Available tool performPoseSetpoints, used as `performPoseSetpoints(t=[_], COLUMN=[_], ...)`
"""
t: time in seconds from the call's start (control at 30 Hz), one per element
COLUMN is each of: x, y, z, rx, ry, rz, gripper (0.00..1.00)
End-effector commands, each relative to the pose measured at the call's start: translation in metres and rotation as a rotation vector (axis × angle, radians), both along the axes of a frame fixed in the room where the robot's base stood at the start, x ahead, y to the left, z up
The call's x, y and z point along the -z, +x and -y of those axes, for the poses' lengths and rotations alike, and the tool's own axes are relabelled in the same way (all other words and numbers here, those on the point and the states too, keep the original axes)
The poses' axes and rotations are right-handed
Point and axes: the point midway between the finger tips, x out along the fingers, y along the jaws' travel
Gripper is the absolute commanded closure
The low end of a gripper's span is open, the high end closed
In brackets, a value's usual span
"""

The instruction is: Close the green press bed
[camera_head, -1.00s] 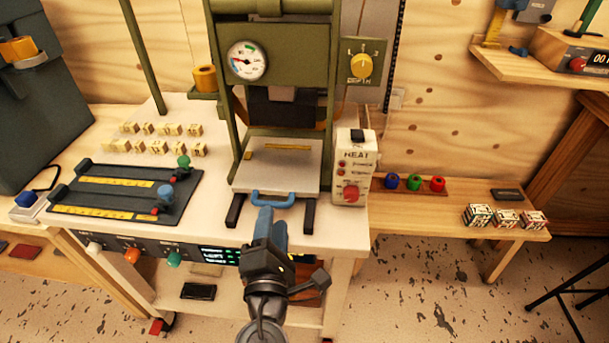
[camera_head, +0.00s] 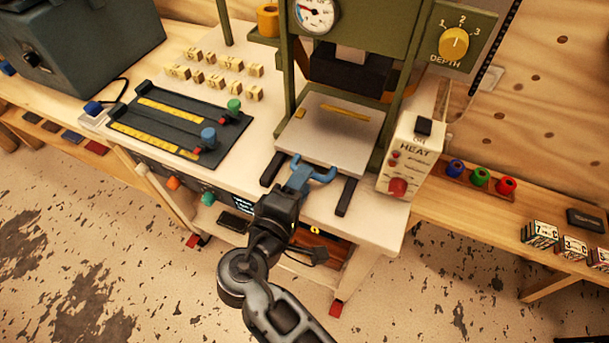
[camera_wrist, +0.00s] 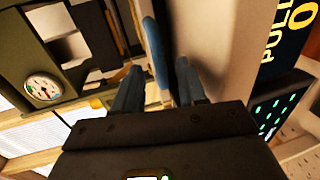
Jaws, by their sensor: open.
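The green press (camera_head: 372,18) stands at the back of the white bench. Its bed (camera_head: 350,146), a pale flat slab with a yellow strip on it, sticks out at the front above two dark rails. A blue handle (camera_head: 325,174) is on the bed's front edge. My gripper (camera_head: 298,172) is at this handle, partly covering it in the head view. In the wrist view my gripper (camera_wrist: 157,82) has its two blue fingers apart, with the blue handle (camera_wrist: 155,55) showing between them. Whether either finger touches it, I cannot tell.
The white HEAT box (camera_head: 408,160) with a red knob stands right of the bed. A dark slider panel (camera_head: 180,125) and several yellow letter blocks (camera_head: 215,82) lie to the left. A lower shelf at right holds coloured inkpots (camera_head: 480,178) and counters (camera_head: 540,234).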

Motion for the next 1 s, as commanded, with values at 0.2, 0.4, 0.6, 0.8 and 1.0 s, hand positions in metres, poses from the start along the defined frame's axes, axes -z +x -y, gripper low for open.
performPoseSetpoints(t=[0.2,0.4,0.6,0.8,1.0], x=[0.0032,0.0034,0.0032,0.0032,0.0033], y=[0.0123,0.0129,0.0128,0.0127,0.0125], z=[0.0049,0.0052,0.0051,0.005,0.005], rx=[0.001,0.0,0.0,0.0,0.0], ry=[-0.001,-0.001,-0.001,-0.001,-0.002], rz=[-0.001,0.0,0.0,0.0,-0.001], gripper=[0.59,0.59,0.74,0.93,1.0])
